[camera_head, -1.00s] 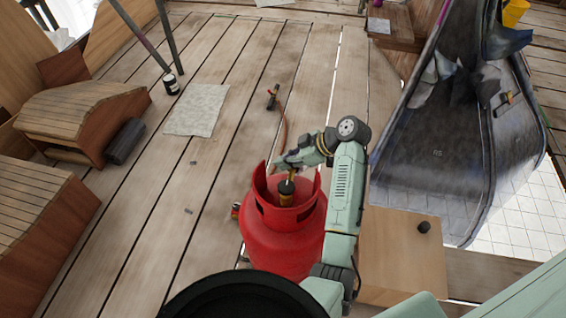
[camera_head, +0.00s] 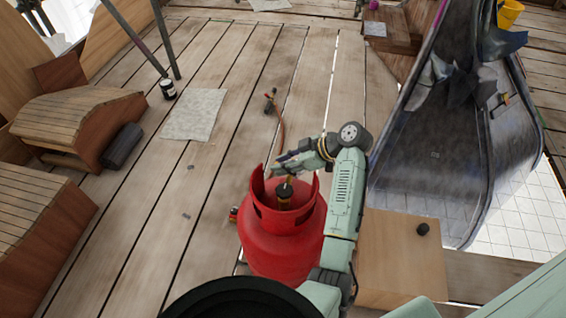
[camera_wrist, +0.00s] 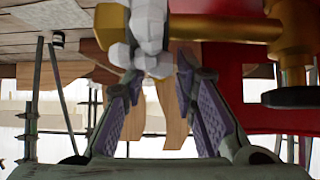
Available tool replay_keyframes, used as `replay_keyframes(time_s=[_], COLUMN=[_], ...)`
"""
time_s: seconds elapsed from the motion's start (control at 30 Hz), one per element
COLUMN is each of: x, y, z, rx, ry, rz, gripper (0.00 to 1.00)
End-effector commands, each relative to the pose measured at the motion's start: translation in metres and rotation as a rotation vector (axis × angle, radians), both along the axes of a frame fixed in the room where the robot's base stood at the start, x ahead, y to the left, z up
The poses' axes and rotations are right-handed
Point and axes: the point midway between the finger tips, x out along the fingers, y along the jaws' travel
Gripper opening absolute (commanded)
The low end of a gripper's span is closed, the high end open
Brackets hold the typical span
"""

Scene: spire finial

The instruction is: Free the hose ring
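A red gas cylinder (camera_head: 281,240) stands upright on the plank floor. A brass valve (camera_head: 284,196) sits inside its collar. An orange hose (camera_head: 281,128) runs along the floor behind it and is partly hidden by my arm. In the wrist view a pale, lobed ring (camera_wrist: 150,38) sits at the end of a brass stem (camera_wrist: 215,27), with the brass valve body (camera_wrist: 292,45) to its right. My gripper (camera_wrist: 162,78) is open. Its purple-padded fingers are apart, with the tips close to the ring's lower side; whether they touch it is unclear. My gripper also shows above the collar (camera_head: 283,170).
A wooden box (camera_head: 400,250) with a small black knob stands to the right of the cylinder. A dark chute-like shape (camera_head: 435,140) lies beyond it.

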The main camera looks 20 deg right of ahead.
Motion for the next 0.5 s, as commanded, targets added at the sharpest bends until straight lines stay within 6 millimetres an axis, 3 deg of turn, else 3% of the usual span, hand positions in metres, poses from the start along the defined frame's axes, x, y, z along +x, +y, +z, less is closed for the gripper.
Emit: replay_keyframes(time_s=[0.33, 0.5], x=[-0.001, -0.009], y=[-0.002, -0.015], z=[0.001, 0.014], rx=[-0.001, -0.003], ry=[0.001, -0.001], rz=[-0.001, -0.003], gripper=[0.30, 0.30])
